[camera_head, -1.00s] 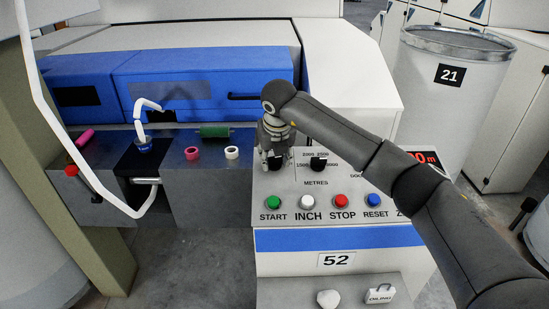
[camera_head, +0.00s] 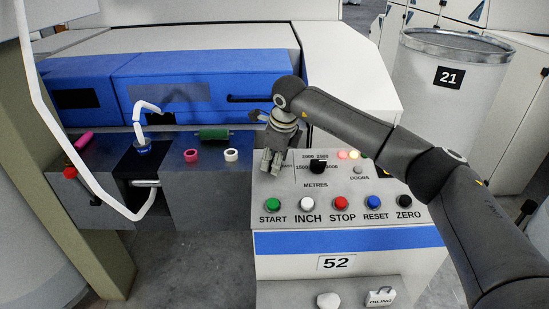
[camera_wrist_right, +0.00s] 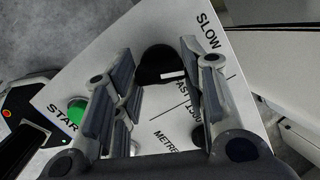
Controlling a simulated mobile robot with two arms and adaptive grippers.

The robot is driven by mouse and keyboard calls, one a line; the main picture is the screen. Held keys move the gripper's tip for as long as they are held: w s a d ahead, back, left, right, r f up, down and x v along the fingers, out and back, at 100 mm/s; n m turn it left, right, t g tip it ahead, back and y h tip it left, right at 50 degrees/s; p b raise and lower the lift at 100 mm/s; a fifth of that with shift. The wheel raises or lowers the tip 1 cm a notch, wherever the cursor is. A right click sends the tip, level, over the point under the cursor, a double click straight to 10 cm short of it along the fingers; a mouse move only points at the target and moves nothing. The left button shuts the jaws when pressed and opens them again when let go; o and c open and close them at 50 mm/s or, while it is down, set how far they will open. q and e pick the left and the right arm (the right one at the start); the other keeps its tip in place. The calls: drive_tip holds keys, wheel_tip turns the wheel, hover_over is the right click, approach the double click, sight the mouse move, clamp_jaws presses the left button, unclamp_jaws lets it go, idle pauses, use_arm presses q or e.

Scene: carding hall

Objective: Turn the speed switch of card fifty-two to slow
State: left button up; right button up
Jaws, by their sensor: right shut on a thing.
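The speed switch (camera_wrist_right: 155,65) of card fifty-two is a black round knob with a white pointer mark, on the sloping white panel (camera_head: 300,225). SLOW and FAST are printed beside it in the right wrist view. The mark points between the two words, nearer FAST. My right gripper (camera_head: 270,165) is at the panel's left end, its fingers pointing down and hiding the switch in the head view. My left gripper is not in view.
A second black knob (camera_head: 318,166), marked METRES, is close to the right. Push buttons including the green START (camera_head: 273,204) and red STOP (camera_head: 341,202) line the panel's front. Blue covers (camera_head: 205,82) stand behind; can 21 (camera_head: 450,100) is back right.

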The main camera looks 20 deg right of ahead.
drive_tip(key=shift+n+p, duration=0.35)
drive_tip(key=shift+n, duration=1.95)
drive_tip(key=o, duration=1)
drive_tip(key=shift+g, duration=0.3)
drive_tip(key=v, duration=1.2)
drive_tip(key=shift+d, duration=0.2)
